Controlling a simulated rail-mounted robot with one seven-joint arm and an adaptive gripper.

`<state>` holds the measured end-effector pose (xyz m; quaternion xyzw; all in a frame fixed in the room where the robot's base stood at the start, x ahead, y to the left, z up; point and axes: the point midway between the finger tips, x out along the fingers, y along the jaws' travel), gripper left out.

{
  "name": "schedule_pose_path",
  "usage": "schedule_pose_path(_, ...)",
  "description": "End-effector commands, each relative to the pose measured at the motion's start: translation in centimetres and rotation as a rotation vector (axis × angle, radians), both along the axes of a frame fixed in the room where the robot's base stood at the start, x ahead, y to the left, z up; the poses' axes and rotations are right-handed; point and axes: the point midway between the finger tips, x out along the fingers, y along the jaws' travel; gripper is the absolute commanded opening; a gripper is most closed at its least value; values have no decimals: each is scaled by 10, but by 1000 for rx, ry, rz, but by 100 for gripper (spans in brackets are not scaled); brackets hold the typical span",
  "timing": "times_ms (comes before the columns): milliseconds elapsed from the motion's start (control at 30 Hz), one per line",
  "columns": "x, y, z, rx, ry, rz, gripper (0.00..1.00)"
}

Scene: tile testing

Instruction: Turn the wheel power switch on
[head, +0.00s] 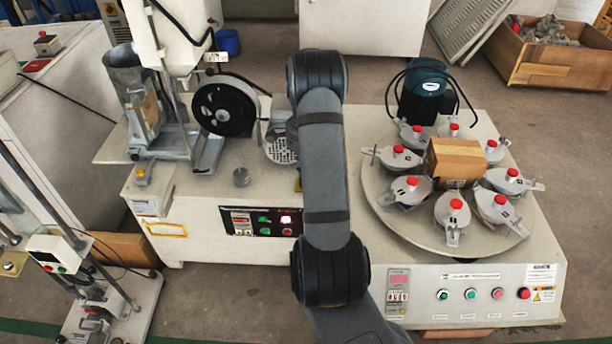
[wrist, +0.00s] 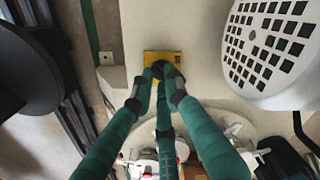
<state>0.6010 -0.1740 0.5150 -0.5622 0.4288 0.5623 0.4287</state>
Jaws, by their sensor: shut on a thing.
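The wheel power switch has a yellow plate (wrist: 150,57) on the pale machine top, in the upper middle of the wrist view. A sliver of yellow (head: 298,185) shows beside my arm in the head view. My gripper (wrist: 163,76) has green fingers with dark tips, which come together at the dark knob on the yellow plate. They are shut on the switch, and the tips hide most of the knob. Its turned position cannot be made out. The black wheel (head: 224,108) stands on the left machine.
A perforated grey part (wrist: 270,45) is close on the right in the wrist view; it also shows in the head view (head: 280,152). A control panel (head: 262,221) is on the machine's front. The round table (head: 380,205) with several red-topped holders stands at right.

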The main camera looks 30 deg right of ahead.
Motion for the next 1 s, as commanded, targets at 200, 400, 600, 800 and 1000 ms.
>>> schedule_pose_path(200,0,0,0,0,0,-11,0)
schedule_pose_path(400,0,0,0,0,0,-11,0)
schedule_pose_path(600,0,0,0,0,-1,-9,24)
schedule_pose_path(800,0,0,0,0,0,-8,33)
schedule_pose_path(1000,0,0,0,0,0,-8,33)
